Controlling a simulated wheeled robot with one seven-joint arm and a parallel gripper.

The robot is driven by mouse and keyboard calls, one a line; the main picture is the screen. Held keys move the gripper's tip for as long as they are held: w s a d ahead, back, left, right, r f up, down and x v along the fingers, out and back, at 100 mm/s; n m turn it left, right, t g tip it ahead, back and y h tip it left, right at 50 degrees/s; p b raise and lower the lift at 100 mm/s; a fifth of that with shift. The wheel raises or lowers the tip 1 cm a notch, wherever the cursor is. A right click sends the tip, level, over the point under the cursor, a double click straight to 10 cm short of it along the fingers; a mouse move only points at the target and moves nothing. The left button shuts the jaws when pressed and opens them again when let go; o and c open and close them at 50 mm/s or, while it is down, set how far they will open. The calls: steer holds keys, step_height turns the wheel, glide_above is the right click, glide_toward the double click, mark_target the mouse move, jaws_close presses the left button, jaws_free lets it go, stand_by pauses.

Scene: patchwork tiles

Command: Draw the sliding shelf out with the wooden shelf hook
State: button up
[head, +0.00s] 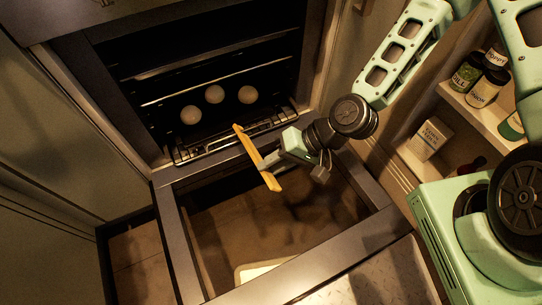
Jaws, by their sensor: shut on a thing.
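The wooden shelf hook (246,145) is a flat yellow-brown stick in the head view. My gripper (265,162) is shut on it near its middle, above the lowered oven door. The hook's upper end points toward the oven opening and appears close to the front of the sliding shelf (200,150). I cannot tell whether they touch. The shelf is a dark wire rack low in the oven, with its front edge at the opening.
The oven door (345,240) is folded down, with a dark frame around a glass pane. A pale object (262,269) shows through the glass. Jars (467,72) and a small box (430,137) stand on open shelves at the right. Cabinet fronts flank the oven.

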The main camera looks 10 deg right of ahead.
mark_target(281, 190)
steer(key=shift+s+d, duration=0.15)
steer(key=shift+s, duration=0.4)
steer(key=shift+s+d, duration=0.15)
steer(key=shift+s, duration=0.45)
steer(key=shift+s+d, duration=0.15)
steer(key=shift+s, duration=0.4)
steer(key=shift+s+d+r+p, duration=0.15)
steer(key=shift+s+p, duration=0.25)
steer(key=shift+p, duration=0.6)
steer(key=shift+s+d+p, duration=0.15)
steer(key=shift+s+p, duration=0.45)
steer(key=shift+p, duration=0.35)
steer(key=shift+s+d, duration=0.1)
steer(key=shift+s, duration=0.1)
